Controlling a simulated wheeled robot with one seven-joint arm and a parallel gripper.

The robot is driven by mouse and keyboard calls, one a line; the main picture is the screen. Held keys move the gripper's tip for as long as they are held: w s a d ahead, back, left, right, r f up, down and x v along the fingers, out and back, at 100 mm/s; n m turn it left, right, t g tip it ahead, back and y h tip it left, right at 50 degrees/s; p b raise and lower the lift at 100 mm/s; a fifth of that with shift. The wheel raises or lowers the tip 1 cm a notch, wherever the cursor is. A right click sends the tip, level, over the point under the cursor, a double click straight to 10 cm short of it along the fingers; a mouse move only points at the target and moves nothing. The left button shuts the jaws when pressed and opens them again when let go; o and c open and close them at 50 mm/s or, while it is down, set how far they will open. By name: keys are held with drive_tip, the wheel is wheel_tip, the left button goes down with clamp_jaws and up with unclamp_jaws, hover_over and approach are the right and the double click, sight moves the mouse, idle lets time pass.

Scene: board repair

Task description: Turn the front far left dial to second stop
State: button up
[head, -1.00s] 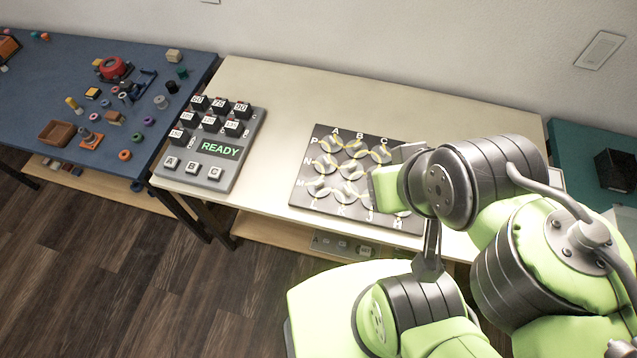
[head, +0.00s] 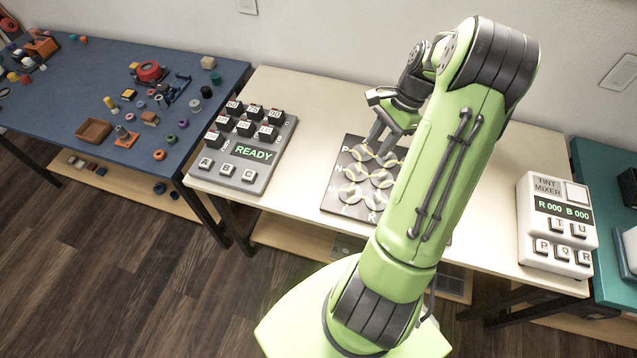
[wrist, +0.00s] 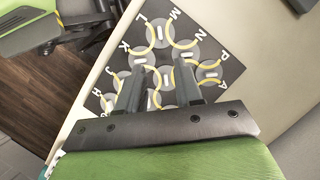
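The dark board (head: 331,205) on the cream table carries several round grey dials with yellow arcs and edge letters. Its front left dial (head: 350,191), near M, is uncovered; in the wrist view this dial (wrist: 160,34) lies at the top, between L and M, with a short pale bar across its middle. My gripper (head: 377,138) is over the back part of the board. In the wrist view its two fingers (wrist: 157,88) are apart, with nothing held between them, above the middle dials. My arm hides the board's right side in the head view.
A grey READY box (head: 243,172) with buttons stands left of the board. A white tint mixer (head: 557,228) stands at the right. Small parts lie on the blue table (head: 60,90). Bare cream tabletop lies around the board.

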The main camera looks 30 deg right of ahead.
sight(351, 189)
drive_tip(key=b+x, duration=0.4)
drive_tip(key=x, duration=1.2)
drive_tip(key=shift+f, duration=0.2)
drive_tip(key=shift+c, duration=0.3)
clamp_jaws()
